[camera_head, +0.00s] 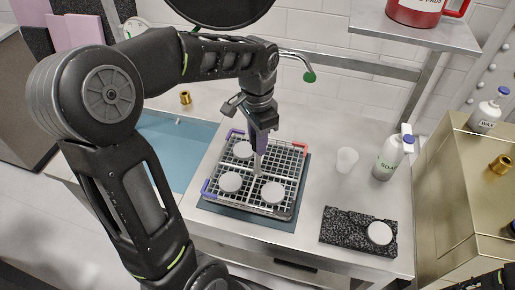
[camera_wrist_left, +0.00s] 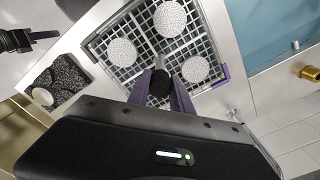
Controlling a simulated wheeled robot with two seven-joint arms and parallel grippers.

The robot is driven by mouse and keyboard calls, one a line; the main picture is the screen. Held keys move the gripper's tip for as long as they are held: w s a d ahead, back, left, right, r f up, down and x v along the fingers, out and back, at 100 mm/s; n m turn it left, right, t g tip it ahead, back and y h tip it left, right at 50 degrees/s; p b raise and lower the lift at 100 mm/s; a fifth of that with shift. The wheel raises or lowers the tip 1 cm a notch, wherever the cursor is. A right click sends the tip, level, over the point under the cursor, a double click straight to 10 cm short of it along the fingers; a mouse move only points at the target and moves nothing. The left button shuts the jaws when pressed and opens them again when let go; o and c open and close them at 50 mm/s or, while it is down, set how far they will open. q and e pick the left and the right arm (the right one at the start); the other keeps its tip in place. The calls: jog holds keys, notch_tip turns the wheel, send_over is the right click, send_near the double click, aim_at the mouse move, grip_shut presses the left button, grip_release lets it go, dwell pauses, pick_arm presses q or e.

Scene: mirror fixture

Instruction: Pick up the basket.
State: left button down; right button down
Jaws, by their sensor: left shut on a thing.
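The basket (camera_head: 286,167) is a square wire-grid tray with purple and red corner pieces. It holds three white round discs, one of them the front disc (camera_head: 273,192), and sits flat over a dark blue-grey mat (camera_head: 291,222). My left gripper (camera_head: 259,165) points down at the basket's middle, its fingers shut on a thin upright post. In the left wrist view the post (camera_wrist_left: 160,62) stands between the purple fingers, with the basket grid (camera_wrist_left: 193,42) beyond.
A black speckled block (camera_head: 345,230) with a white disc lies at the right. A white cup (camera_head: 346,160) and a white bottle (camera_head: 388,160) stand behind it. A blue panel (camera_head: 175,145) lies left of the basket. A shelf (camera_head: 420,32) overhangs the back right.

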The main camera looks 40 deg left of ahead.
pick_arm(q)
notch_tip(320, 180, up, 8)
jog(key=shift+b, duration=0.35)
dwell(0.6)
